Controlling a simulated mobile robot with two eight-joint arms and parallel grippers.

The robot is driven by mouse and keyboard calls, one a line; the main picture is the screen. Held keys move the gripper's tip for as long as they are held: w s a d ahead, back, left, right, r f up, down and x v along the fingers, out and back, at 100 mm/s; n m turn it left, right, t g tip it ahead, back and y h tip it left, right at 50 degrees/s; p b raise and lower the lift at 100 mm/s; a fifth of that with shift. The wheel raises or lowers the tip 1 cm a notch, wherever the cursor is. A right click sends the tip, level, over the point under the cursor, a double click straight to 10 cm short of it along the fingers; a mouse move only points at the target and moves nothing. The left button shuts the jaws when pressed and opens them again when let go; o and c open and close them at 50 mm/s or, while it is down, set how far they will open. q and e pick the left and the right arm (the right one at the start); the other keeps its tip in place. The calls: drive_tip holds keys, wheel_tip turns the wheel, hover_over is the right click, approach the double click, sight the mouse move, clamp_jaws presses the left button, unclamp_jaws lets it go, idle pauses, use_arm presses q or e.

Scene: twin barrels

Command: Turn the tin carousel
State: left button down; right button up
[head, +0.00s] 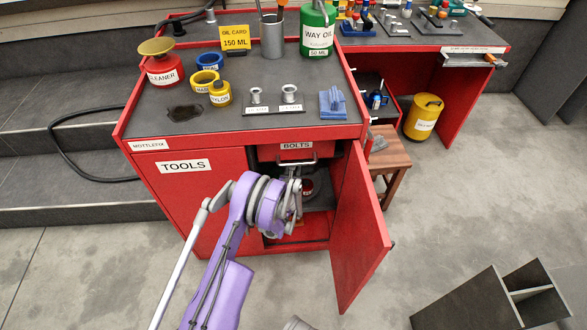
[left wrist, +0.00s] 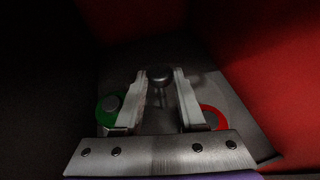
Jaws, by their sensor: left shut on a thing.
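The tin carousel is inside the open red cabinet, in shadow. In the left wrist view, a round metal knob (left wrist: 160,75) on a thin post stands between my finger pads. A green tin (left wrist: 110,106) is at the left finger and a red tin (left wrist: 212,117) at the right finger, both partly hidden. A red tin (head: 308,187) also shows dimly in the head view. My left gripper (left wrist: 160,98) is shut on the knob post. In the head view my left arm reaches into the cabinet opening, and its fingertips are hard to make out.
The cabinet door (head: 358,230) stands open on the right, close to my arm. The BOLTS drawer (head: 296,147) is above the opening. The TOOLS door (head: 185,190) is shut. A wooden stool (head: 392,160) stands behind the open door. Floor at front right is partly clear.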

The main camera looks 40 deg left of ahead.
drive_tip(key=shift+s+a, duration=0.1)
drive_tip(key=shift+a, duration=0.15)
idle(0.4)
use_arm(q)
drive_tip(key=c, duration=0.5)
unclamp_jaws()
drive_tip(key=shift+h, duration=0.3)
drive_tip(key=shift+s, duration=0.1)
drive_tip(key=p+v, duration=0.1)
drive_tip(key=v, duration=0.9)
drive_tip(key=shift+s+d, duration=0.25)
drive_tip(key=shift+s, duration=0.05)
use_arm(e)
drive_tip(key=shift+v, duration=0.85)
